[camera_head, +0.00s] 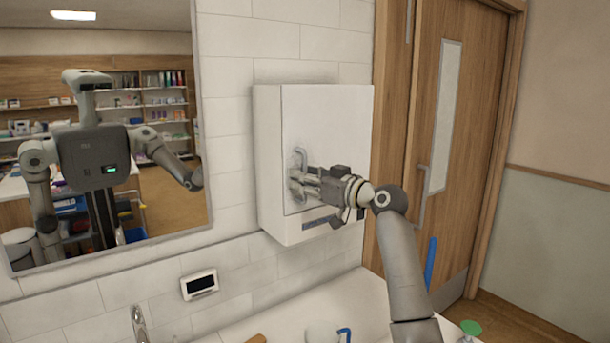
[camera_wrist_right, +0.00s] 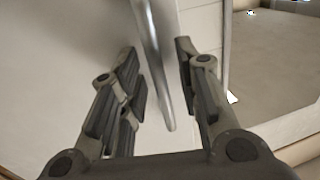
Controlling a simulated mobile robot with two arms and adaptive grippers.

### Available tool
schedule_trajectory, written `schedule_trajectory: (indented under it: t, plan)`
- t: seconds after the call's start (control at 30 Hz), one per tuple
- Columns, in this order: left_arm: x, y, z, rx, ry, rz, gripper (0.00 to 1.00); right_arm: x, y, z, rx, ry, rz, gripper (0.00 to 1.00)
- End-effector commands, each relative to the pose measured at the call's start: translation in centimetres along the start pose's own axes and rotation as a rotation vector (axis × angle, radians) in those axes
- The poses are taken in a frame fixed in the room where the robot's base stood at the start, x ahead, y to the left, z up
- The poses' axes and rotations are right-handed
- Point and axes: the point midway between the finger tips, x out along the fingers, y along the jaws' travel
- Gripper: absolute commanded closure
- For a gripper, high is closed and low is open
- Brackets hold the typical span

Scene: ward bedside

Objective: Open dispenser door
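The white dispenser (camera_head: 268,165) is mounted on the tiled wall. Its door (camera_head: 330,115) is the flat front panel and looks flush with the box. A metal bar handle (camera_head: 298,159) is at the door's left edge, partly hidden by the gripper. My right gripper (camera_head: 305,183) reaches in from the right in front of the door. In the right wrist view the handle (camera_wrist_right: 155,65) stands between the two open fingers (camera_wrist_right: 160,85), with gaps visible on both sides. My left gripper is not in direct view.
A mirror (camera_head: 130,200) hangs left of the dispenser and reflects my body. Below are a small white device (camera_head: 199,284), a tap (camera_head: 139,325) and a white basin or counter. A wooden door (camera_head: 455,150) is at the right.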

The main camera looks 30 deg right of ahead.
Motion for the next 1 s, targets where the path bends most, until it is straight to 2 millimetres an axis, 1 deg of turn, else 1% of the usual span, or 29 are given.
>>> schedule_trajectory:
  t: [0.2, 0.4, 0.43, 0.47, 0.83, 1.0]
  plan:
    - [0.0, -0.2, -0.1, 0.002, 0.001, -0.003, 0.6, 0.0, 0.0, 0.1, 0.0, 0.0, 0.0, 0.69]
    - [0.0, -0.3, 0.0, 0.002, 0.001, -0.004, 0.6, 0.0, 0.0, 0.1, 0.0, 0.0, 0.0, 0.95]
    - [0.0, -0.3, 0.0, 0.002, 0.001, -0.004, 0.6, 0.0, 0.0, 0.1, 0.0, 0.0, 0.0, 0.99]
    - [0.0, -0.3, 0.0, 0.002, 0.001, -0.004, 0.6, 0.0, 0.0, 0.1, 0.0, 0.0, 0.0, 1.0]
    - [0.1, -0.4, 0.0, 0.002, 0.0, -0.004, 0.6, -0.1, 0.0, 0.1, 0.0, 0.0, -0.003, 1.0]
    - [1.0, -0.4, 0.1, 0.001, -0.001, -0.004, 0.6, -1.1, 0.0, 0.3, -0.001, 0.0, -0.033, 1.0]
